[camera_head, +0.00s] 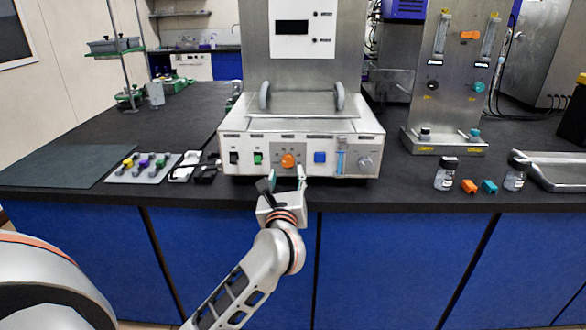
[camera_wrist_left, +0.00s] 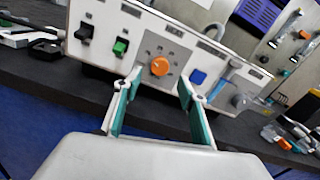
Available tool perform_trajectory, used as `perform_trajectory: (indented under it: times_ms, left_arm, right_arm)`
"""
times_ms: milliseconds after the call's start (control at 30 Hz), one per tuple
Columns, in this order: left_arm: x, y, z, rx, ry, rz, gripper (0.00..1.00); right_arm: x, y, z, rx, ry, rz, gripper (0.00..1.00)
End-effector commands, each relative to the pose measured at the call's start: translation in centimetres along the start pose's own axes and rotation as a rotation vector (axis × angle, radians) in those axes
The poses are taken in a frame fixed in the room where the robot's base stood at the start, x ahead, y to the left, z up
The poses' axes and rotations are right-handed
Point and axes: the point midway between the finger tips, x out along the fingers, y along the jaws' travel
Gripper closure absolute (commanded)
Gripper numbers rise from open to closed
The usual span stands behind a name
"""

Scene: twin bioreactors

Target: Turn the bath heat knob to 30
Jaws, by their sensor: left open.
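The orange knob (camera_head: 288,161) sits on a grey dial plate in the middle of the white control panel (camera_head: 240,168). I take it to be the bath heat knob; its scale is too small to read. My left gripper (camera_head: 287,180) is in front of the panel, just below and short of the knob. In the left wrist view, the knob (camera_wrist_left: 159,66) shows beyond and between the open fingers of my left gripper (camera_wrist_left: 155,100). The fingers have green pads, hold nothing and appear apart from the knob. My right gripper is not in view.
On the panel are a black switch (camera_head: 234,157), a green switch (camera_head: 257,157), a blue button (camera_head: 320,157) and a grey knob (camera_head: 364,163). Left on the bench lies a tray of coloured pieces (camera_head: 143,167). Right are small bottles (camera_head: 445,174) and a flowmeter stand (camera_head: 455,105).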

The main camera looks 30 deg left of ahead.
Motion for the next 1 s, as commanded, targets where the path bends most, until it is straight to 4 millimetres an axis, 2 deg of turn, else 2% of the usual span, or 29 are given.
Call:
perform_trajectory:
  times_ms: [200,333,500,733,767,800,900,1000]
  left_arm:
    - [3.5,0.1,0.1,0.003,-0.003,0.002,0.59]
    - [5.0,0.1,0.0,0.005,-0.002,0.002,0.59]
    - [5.8,0.1,0.0,0.004,-0.002,0.001,0.59]
    - [5.8,0.1,0.1,0.004,-0.002,0.001,0.59]
    - [5.8,0.1,0.1,0.004,-0.002,0.001,0.64]
    - [5.8,0.1,0.1,0.004,-0.002,0.001,0.74]
    - [5.8,0.1,0.1,0.004,-0.002,0.001,0.97]
    - [5.8,0.1,0.0,0.004,-0.002,0.001,0.97]
  right_arm:
    - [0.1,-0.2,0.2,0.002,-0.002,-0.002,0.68]
    - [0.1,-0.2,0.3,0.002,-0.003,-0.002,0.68]
    - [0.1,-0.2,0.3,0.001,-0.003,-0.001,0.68]
    - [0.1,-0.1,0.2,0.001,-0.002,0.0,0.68]
    - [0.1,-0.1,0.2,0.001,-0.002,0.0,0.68]
    - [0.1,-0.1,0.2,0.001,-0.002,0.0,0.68]
    - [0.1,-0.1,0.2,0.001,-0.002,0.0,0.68]
    - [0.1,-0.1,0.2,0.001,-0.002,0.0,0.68]
